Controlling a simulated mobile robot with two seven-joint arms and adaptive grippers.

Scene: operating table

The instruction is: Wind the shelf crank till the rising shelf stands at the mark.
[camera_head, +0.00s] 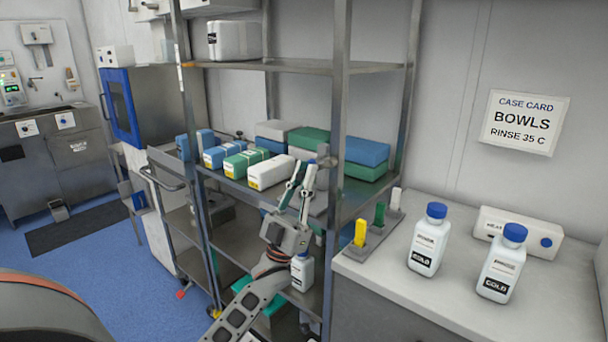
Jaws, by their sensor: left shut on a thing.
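A steel shelf rack stands in the middle of the head view. Its middle shelf (233,184), which seems to be the rising one, carries several boxes. A small grey crank part (328,161) shows at the front right post. My left gripper (304,173) reaches up from below in front of this shelf, its fingers close together beside the post. It is shut on what looks like the crank's handle, mostly hidden between the fingers. I cannot make out the mark for certain. My right gripper is not in view.
A counter at right holds two blue-capped bottles (427,241) (502,265), a white box (519,233) and a rack with coloured tabs (379,215). A white bottle (302,271) stands on a lower shelf behind my arm. Blue floor (110,262) is open at left.

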